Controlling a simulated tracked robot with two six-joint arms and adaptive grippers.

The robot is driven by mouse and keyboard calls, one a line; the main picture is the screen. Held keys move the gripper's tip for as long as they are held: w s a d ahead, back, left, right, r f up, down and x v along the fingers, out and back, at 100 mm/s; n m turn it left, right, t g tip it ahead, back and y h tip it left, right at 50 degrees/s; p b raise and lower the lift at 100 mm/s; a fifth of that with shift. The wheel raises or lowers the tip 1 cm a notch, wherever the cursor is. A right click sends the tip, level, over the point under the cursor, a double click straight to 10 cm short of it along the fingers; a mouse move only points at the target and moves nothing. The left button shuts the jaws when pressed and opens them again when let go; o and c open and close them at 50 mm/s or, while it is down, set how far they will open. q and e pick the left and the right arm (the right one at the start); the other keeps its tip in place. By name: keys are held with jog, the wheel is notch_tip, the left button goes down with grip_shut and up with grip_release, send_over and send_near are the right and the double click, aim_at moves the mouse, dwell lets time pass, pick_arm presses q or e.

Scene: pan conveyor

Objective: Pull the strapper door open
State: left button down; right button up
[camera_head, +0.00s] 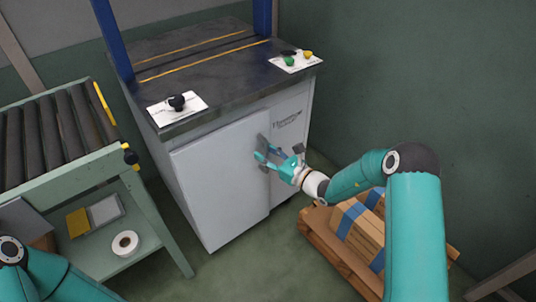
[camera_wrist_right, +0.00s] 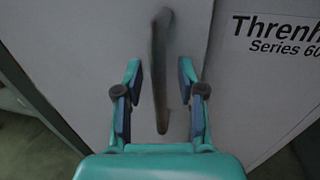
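The strapper door (camera_head: 218,180) is the light grey front panel of the strapper cabinet, and it looks shut. Its dark upright handle (camera_wrist_right: 160,70) sits near the door's right edge. In the head view the handle (camera_head: 262,143) is partly covered by my right gripper (camera_head: 264,157). In the right wrist view my right gripper (camera_wrist_right: 158,95) is open, with one finger on each side of the handle and a visible gap on both sides. My left arm shows at the lower left of the head view, but its gripper is out of view.
A roller conveyor (camera_head: 60,140) stands left of the strapper, with a tape roll (camera_head: 125,243) on its lower shelf. A wooden pallet (camera_head: 335,255) with strapped boxes (camera_head: 357,232) lies on the right under my right arm. The floor before the door is clear.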

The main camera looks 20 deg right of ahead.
grip_shut()
jog(key=shift+d, duration=0.1)
dwell(0.4)
